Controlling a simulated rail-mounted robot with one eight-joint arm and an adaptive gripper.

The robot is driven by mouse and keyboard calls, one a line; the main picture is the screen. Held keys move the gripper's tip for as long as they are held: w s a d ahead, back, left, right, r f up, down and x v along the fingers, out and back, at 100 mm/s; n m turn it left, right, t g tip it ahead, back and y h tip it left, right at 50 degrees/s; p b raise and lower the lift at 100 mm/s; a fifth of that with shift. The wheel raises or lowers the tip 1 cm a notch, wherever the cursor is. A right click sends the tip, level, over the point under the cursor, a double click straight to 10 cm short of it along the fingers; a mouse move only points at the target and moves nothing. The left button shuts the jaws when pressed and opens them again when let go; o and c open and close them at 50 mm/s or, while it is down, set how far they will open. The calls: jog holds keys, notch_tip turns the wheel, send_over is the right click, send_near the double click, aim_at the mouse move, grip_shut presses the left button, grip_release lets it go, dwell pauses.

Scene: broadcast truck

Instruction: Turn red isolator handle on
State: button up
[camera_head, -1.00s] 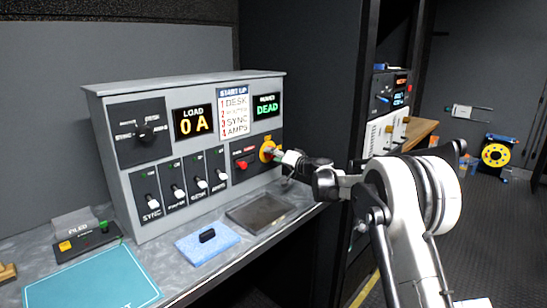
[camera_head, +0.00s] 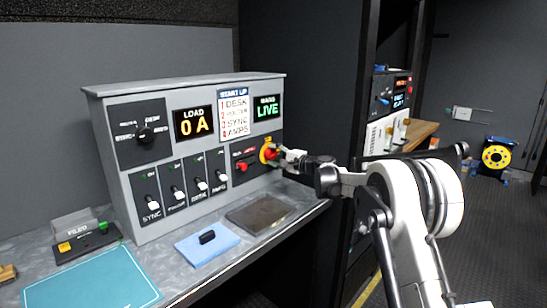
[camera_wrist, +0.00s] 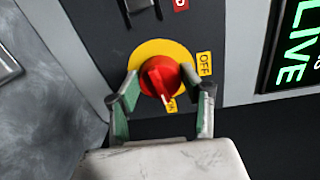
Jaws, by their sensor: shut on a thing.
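The red isolator handle (camera_head: 270,154) sits on a round yellow plate (camera_head: 264,150) at the right end of the grey panel (camera_head: 185,235). In the wrist view the red handle (camera_wrist: 160,77) has its white pointer mark turned away from the OFF label (camera_wrist: 204,64), towards a second yellow label (camera_wrist: 170,104) that is partly hidden. My gripper (camera_wrist: 168,88) has one finger on each side of the handle and is shut on it. My gripper (camera_head: 281,157) reaches the panel from the right. The mains display (camera_head: 267,107) reads LIVE in green.
A load display (camera_head: 194,123) reads 0 A. Several toggle switches (camera_head: 200,183) and a black rotary knob (camera_head: 145,134) are on the panel left of the handle.

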jog(key=shift+m, duration=0.5)
jog(key=o, duration=1.2)
jog(key=shift+c, duration=0.2)
jog(key=shift+d, duration=0.1)
jog(key=v, duration=1.2)
